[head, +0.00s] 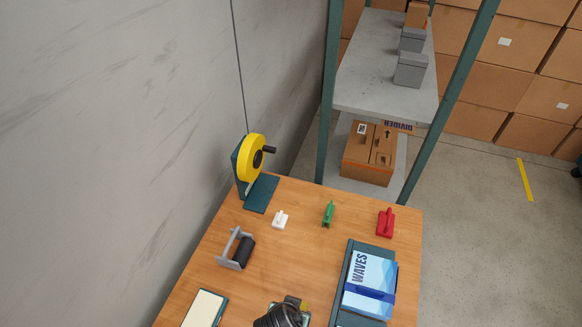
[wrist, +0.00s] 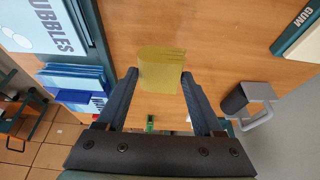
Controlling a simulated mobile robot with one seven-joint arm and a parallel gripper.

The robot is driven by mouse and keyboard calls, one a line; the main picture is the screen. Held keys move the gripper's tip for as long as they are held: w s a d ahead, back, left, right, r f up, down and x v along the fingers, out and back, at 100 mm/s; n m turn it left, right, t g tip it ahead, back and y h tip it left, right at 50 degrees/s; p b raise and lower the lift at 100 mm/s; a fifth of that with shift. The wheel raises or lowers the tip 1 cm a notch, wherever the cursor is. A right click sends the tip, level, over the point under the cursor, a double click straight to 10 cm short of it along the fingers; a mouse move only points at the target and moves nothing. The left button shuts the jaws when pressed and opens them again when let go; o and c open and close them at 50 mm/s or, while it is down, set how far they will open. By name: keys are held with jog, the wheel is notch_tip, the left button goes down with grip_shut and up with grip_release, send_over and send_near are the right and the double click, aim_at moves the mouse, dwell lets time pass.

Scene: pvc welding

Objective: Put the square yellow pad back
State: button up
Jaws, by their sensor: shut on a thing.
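The square yellow pad (wrist: 161,70) is between the two fingertips of my gripper (wrist: 160,80) in the wrist view. My gripper is shut on it, and the pad's broad face shows with wooden table around it. In the head view, my dark gripper (head: 280,314) is at the bottom edge over the table, with a small bit of the yellow pad (head: 296,301) showing beside it. Most of the pad is hidden there. A teal edge shows beside my gripper in the head view, but I cannot tell what it belongs to.
On the wooden table (head: 300,245) stand a yellow reel (head: 252,157), a grey holder with a black roller (head: 236,248), and white (head: 280,219), green (head: 328,213) and red (head: 386,222) pieces. A blue "WAVES" pack (head: 370,280) lies right, a teal-edged board (head: 205,308) left.

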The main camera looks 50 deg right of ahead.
jog(key=shift+f, duration=2.4)
jog(key=shift+f, duration=0.25)
jog(key=o, duration=1.2)
jog(key=shift+r, duration=0.1)
jog(key=shift+r, duration=0.25)
jog(key=v, duration=1.2)
jog(key=shift+a+f, duration=0.1)
jog(key=shift+f, duration=0.05)
